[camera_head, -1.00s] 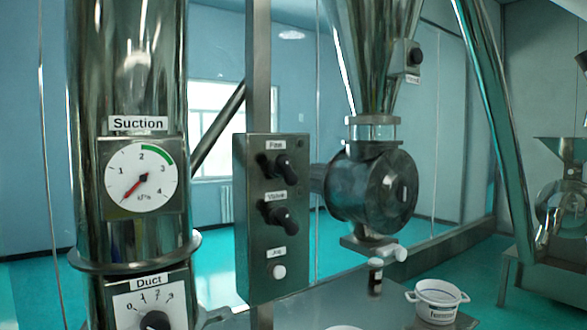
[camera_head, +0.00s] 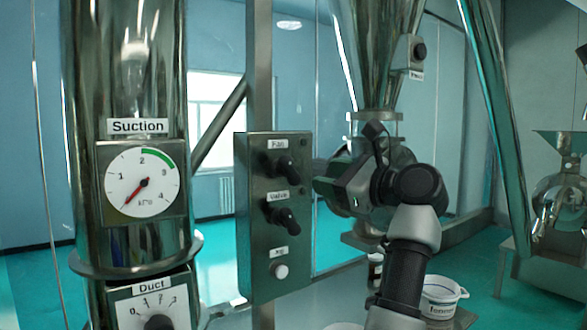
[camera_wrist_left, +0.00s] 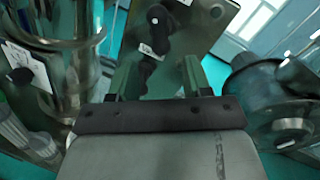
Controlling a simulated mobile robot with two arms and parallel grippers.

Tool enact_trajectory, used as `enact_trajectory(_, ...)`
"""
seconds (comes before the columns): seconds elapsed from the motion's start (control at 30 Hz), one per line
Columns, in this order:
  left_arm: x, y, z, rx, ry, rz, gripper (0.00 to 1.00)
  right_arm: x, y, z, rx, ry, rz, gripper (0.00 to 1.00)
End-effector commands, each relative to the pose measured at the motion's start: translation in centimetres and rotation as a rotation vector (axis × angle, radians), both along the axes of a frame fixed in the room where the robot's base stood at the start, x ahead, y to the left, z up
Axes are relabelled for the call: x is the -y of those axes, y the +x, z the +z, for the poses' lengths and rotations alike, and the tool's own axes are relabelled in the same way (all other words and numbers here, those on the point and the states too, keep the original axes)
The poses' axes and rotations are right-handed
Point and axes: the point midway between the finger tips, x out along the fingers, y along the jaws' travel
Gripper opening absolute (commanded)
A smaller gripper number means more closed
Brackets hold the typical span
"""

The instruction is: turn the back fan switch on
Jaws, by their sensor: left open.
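The fan switch (camera_head: 282,167) is the black upper knob on the grey control box (camera_head: 262,275), under the "Fan" label. Its handle points toward the right. My left gripper (camera_head: 322,188) is just right of the box, level with the space between the fan knob and the valve knob (camera_head: 282,215), with its fingers pointing left. In the left wrist view my left gripper (camera_wrist_left: 158,78) is open with nothing held. Two dark knobs show ahead of it there, the nearer one (camera_wrist_left: 148,70) partly between the fingers; contact cannot be told. My right gripper is not in view.
A white jog button (camera_head: 281,270) is low on the box. The suction gauge (camera_head: 143,182) on the steel duct reads near zero, above the duct dial (camera_head: 155,310). My left arm partly covers the round housing below the hopper. A white tub (camera_head: 440,294) stands at the right.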

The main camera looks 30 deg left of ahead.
Motion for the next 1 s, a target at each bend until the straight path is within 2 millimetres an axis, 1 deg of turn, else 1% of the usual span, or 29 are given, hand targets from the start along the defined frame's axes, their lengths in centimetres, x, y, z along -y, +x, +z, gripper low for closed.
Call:
enact_trajectory(0.07, -0.1, -0.1, 0.3, 0.014, -0.031, 0.001, 0.49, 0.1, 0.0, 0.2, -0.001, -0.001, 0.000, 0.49)
enact_trajectory(0.17, -0.9, 0.0, 0.4, 0.017, -0.038, 0.005, 0.49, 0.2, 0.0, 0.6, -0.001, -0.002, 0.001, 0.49)
enact_trajectory(0.27, -2.5, 0.2, 0.5, 0.015, -0.036, 0.006, 0.49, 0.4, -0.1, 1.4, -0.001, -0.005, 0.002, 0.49)
enact_trajectory(0.5, -7.0, 1.0, 0.7, 0.014, -0.033, 0.006, 0.49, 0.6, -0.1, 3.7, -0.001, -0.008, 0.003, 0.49)
enact_trajectory(0.67, -9.3, 1.4, 0.6, 0.013, -0.031, 0.006, 0.49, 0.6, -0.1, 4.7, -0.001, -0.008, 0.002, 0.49)
enact_trajectory(0.8, -10.3, 1.5, 0.4, 0.014, -0.032, 0.004, 0.49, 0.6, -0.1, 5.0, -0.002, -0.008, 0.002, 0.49)
enact_trajectory(1.0, -10.6, 1.6, 0.2, 0.015, -0.032, 0.003, 0.49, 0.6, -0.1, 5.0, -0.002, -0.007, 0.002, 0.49)
